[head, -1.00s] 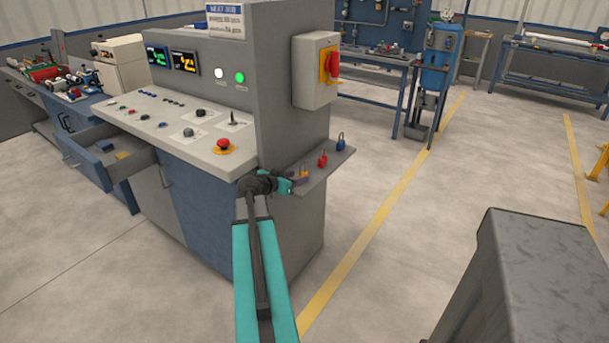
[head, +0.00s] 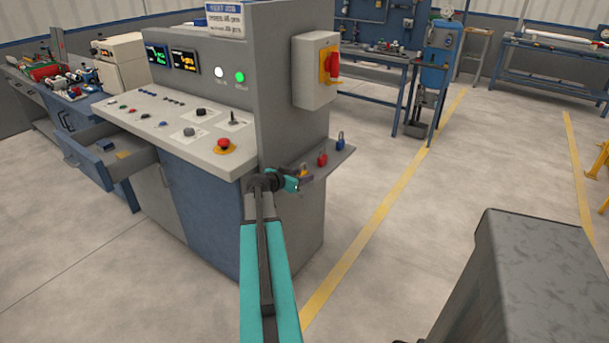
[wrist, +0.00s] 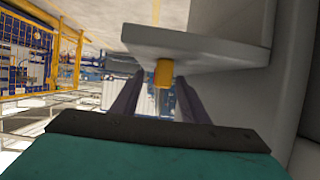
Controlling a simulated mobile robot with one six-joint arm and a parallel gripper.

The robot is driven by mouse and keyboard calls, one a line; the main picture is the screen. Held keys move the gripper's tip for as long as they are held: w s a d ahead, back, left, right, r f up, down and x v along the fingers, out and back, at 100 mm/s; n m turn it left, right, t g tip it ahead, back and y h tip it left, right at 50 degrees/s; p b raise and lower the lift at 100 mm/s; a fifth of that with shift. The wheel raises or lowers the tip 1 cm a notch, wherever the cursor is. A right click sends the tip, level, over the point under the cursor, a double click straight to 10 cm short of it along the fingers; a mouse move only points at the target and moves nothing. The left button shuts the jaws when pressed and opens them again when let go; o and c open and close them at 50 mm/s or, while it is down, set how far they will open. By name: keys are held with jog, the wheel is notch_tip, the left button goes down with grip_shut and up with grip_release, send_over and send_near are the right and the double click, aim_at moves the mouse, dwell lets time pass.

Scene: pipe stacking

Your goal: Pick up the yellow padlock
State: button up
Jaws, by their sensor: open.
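The yellow padlock (head: 303,174) stands on the small grey side shelf (head: 335,160) of the console, partly hidden by my gripper in the head view. My gripper (head: 300,180) is at the near end of that shelf. In the wrist view, which looks upside down, the padlock's yellow body (wrist: 163,72) touches the shelf (wrist: 200,45) and its grey shackle points away from it. My open gripper (wrist: 160,85) has one dark finger on each side of the padlock in the picture. I cannot tell how deep the padlock is between them. Nothing is held.
A red padlock (head: 322,159) and a blue padlock (head: 340,141) stand farther along the shelf. The console side wall (head: 290,130) rises beside the shelf, with a red and yellow switch box (head: 316,70) above.

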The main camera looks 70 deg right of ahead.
jog(key=shift+c, duration=0.5)
grip_shut()
jog(key=shift+r, duration=0.2)
jog(key=shift+r+b, duration=0.55)
jog(key=shift+r, duration=0.95)
jog(key=w+a+r+b, duration=0.1)
jog(key=w+a+b, duration=0.2)
jog(key=a, duration=1.2)
jog(key=shift+w+a+r, duration=0.25)
jog(key=shift+w+r, duration=0.1)
jog(key=shift+w, duration=0.15)
